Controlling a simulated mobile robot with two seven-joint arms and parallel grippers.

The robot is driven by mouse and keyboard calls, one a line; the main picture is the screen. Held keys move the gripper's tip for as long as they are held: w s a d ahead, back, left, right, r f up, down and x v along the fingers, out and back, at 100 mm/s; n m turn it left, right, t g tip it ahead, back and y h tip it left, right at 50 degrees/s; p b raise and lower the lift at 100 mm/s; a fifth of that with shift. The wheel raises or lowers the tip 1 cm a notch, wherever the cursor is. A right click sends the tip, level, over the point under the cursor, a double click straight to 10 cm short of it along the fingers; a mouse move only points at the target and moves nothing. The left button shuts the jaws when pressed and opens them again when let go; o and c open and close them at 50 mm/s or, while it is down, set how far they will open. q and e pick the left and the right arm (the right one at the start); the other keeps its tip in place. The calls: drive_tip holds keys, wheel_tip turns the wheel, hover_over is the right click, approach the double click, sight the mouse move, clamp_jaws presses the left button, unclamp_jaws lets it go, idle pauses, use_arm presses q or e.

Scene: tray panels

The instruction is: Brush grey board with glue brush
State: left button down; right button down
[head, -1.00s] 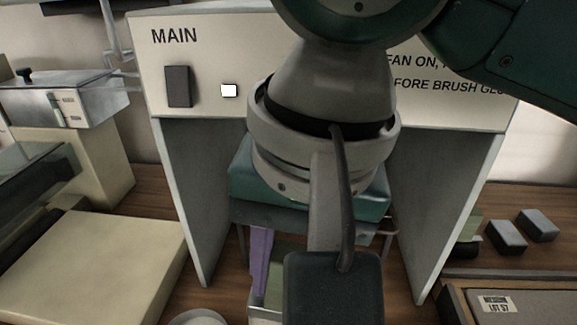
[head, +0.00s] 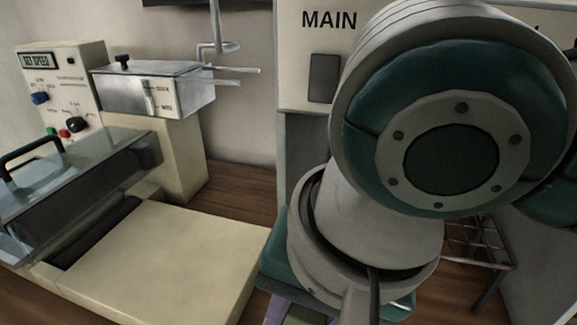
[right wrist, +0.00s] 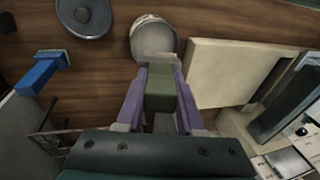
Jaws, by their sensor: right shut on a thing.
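My right gripper (right wrist: 159,74) has purple fingers, shut on an olive-green block-shaped handle (right wrist: 160,98), which I take for the glue brush. Its pale far end overlaps a round pale pot (right wrist: 140,32) in the right wrist view; I cannot tell whether they touch. In the head view my right arm hides most of the workspace, and only a bit of a purple finger shows at the bottom edge. I cannot make out the grey board in any current view. My left gripper is not in view.
A cream machine with a flat bed (head: 175,260) and a clear cover (head: 85,185) stands on the left. The white MAIN hood (head: 300,60) is behind my arm. A blue block-shaped thing (right wrist: 38,73) and a dark round dish (right wrist: 84,16) are in the right wrist view.

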drive_tip(key=b+x, duration=0.2)
drive_tip(key=shift+s+d+f, duration=0.1)
drive_tip(key=shift+s+f, duration=0.05)
drive_tip(key=shift+f, duration=0.2)
drive_tip(key=shift+s+d+b+x, duration=0.1)
drive_tip(key=shift+b+x, duration=0.15)
drive_tip(key=shift+x, duration=0.45)
drive_tip(key=shift+s+d+b+x, duration=0.15)
drive_tip(key=shift+b+x, duration=0.15)
drive_tip(key=shift+x, duration=0.4)
drive_tip(key=shift+s+d+b+x, duration=0.1)
drive_tip(key=shift+b+x, duration=0.15)
drive_tip(key=shift+x, duration=0.4)
drive_tip(key=shift+a+f, duration=0.1)
drive_tip(key=shift+f, duration=0.05)
drive_tip(key=p+v, duration=0.1)
drive_tip(key=p, duration=0.1)
drive_tip(key=p+v, duration=0.3)
drive_tip(key=p, duration=0.1)
drive_tip(key=shift+w+a+r, duration=0.3)
drive_tip(key=shift+r, duration=0.15)
drive_tip(key=p+v, duration=0.1)
drive_tip(key=p, duration=0.1)
drive_tip(key=p+v, duration=0.1)
drive_tip(key=p, duration=0.1)
drive_tip(key=p+v, duration=0.2)
drive_tip(key=shift+w+a+r, duration=0.25)
drive_tip(key=shift+w, duration=0.1)
